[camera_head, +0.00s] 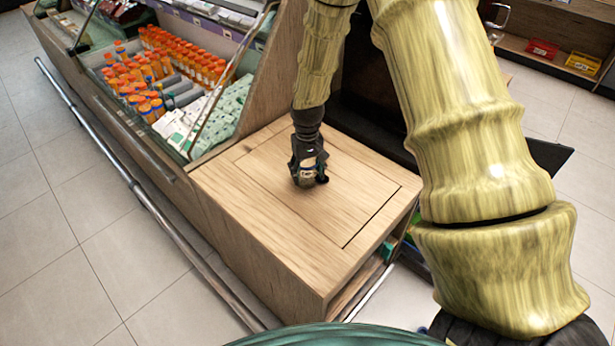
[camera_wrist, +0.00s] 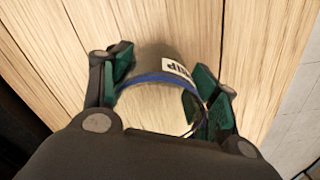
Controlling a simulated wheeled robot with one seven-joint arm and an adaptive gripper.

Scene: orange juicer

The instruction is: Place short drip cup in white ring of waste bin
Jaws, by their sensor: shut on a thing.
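My gripper (camera_head: 309,168) is shut on a small cup (camera_head: 307,176) over the wooden counter top. In the wrist view the cup (camera_wrist: 160,60) has a grey side, a blue rim and a white label with dark letters, partly hidden. The green-padded fingers of my gripper (camera_wrist: 163,78) press on opposite sides of it, and its bright round end faces the camera. I cannot tell whether the cup touches the wood. I cannot make out a waste bin or a white ring in either view.
The wooden counter top (camera_head: 258,200) has a square seam and is otherwise clear. A display case (camera_head: 200,75) with orange-capped bottles (camera_head: 185,55) and pale packets (camera_head: 200,125) stands at upper left. A metal rail (camera_head: 110,150) runs along its front. Tiled floor (camera_head: 60,270) is free at left.

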